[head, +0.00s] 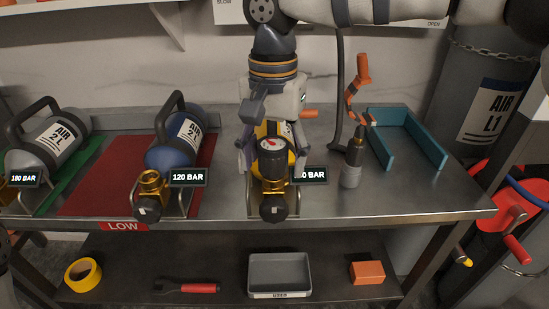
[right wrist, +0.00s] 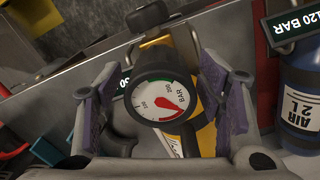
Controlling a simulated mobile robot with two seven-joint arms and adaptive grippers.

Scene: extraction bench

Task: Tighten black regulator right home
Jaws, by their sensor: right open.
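The black regulator (head: 272,166) sits at the front of a yellow cylinder (head: 262,130) in the middle of the bench. Its round white gauge with a red needle faces up, and a black knob (head: 274,208) is at its front end. In the right wrist view the regulator (right wrist: 135,88) lies between purple finger pads. My right gripper (head: 271,160) is open, coming down from above with one finger on each side of the gauge. Whether the pads touch it, I cannot tell. The threads of the joint are hidden.
A blue cylinder (head: 167,157) with a 120 BAR display (head: 188,177) lies to the left on a red mat; a grey cylinder (head: 50,143) lies farther left. A grey tray (head: 280,261) is below.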

